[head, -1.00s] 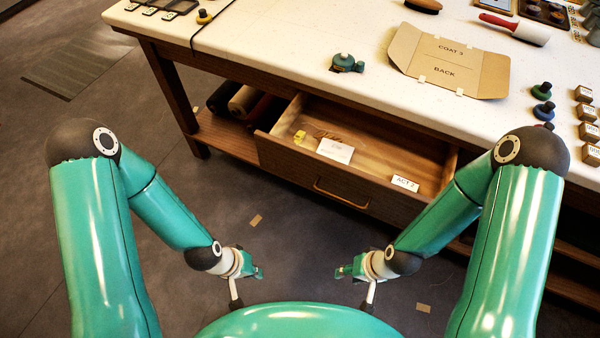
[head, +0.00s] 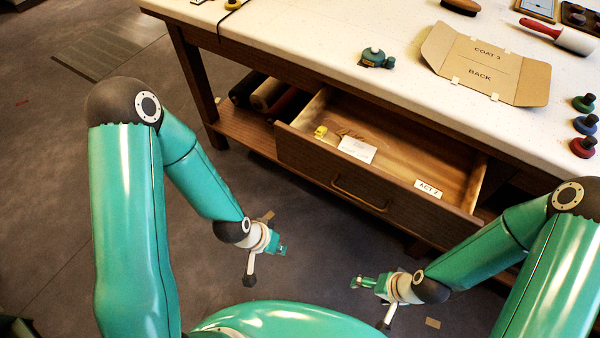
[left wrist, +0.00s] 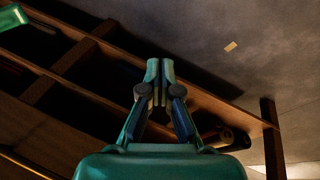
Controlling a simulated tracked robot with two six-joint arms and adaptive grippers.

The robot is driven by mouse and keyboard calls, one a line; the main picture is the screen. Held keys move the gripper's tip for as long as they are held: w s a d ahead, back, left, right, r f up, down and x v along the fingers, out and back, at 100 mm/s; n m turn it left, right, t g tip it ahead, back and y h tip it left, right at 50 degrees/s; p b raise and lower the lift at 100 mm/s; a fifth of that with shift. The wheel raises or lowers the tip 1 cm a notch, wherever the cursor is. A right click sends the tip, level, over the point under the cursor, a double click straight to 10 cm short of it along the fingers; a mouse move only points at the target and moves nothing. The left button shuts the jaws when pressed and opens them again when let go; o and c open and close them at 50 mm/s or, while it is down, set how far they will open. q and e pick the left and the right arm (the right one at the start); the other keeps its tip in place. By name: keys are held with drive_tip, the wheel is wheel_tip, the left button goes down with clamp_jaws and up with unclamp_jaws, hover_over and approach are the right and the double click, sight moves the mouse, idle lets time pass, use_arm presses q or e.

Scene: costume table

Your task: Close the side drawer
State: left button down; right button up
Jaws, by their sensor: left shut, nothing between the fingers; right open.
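The side drawer (head: 320,173) is pulled out from under the table and stands open. Its front has a brass-coloured handle (head: 358,196). Inside it lie a white card (head: 358,150), a small yellow item (head: 320,131) and a label reading ACT 2 (head: 428,189). My left gripper (head: 283,250) is shut and empty, in front of and below the drawer front, apart from it. It also shows in the left wrist view (left wrist: 160,80), shut. My right gripper (head: 358,282) is open and empty, also in front of the drawer and apart from it.
The table (head: 310,50) carries a cardboard folder (head: 485,65), a green tape-like item (head: 375,58) and several knobbed pieces at right. A lower shelf (head: 235,135) holds dark rolls (head: 268,92).

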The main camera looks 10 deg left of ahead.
use_arm(q)
drive_tip(key=w+a+m+t+b, duration=0.1)
drive_tip(key=w+m+t+b, duration=0.35)
drive_tip(key=w+b, duration=0.45)
drive_tip(key=m+t+h+b, duration=0.2)
drive_tip(key=m+t+b, duration=0.8)
drive_tip(key=m+b, duration=1.25)
approach(305, 160)
drive_tip(key=s+a+n+b, duration=0.2)
drive_tip(key=s+n+b, duration=0.4)
drive_tip(key=shift+m+t, duration=0.25)
drive_tip(key=shift+m, duration=0.05)
drive_tip(key=p+x, duration=0.5)
drive_tip(key=x, duration=0.7)
drive_tip(key=shift+w+d+f, duration=0.15)
drive_tip(key=shift+w+d, duration=0.1)
drive_tip(key=shift+d, duration=0.05)
drive_tip(key=shift+w+d, duration=0.1)
drive_tip(key=shift+w, duration=0.35)
drive_tip(key=shift+w, duration=0.15)
